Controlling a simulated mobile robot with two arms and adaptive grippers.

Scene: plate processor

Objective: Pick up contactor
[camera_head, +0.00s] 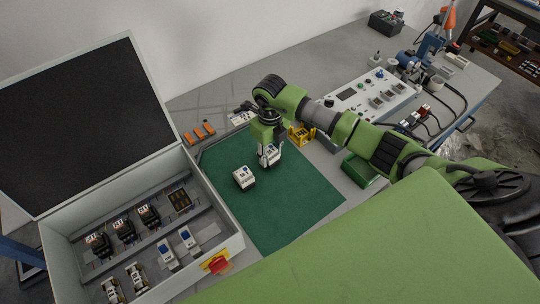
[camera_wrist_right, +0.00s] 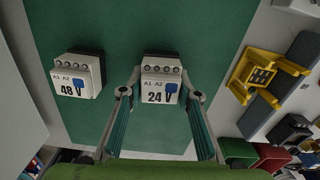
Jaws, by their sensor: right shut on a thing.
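A white contactor marked 24 (camera_wrist_right: 160,82) is on the green mat (camera_head: 290,205). My right gripper (camera_wrist_right: 160,100) is shut on it, with one finger at each side. In the head view this contactor (camera_head: 270,154) shows partly under my right gripper (camera_head: 268,160). A second white contactor marked 48 (camera_wrist_right: 76,78) stands to its left on the mat, apart from the gripper; it also shows in the head view (camera_head: 243,177). I cannot tell whether the held contactor touches the mat. My left gripper is not in view.
An open cabinet (camera_head: 228,245) with several mounted devices stands at the left, its lid raised. A yellow holder (camera_head: 301,135) and a green box (camera_head: 364,170) are right of the mat. A white control panel (camera_head: 372,92) stands at the back. The front of the mat is clear.

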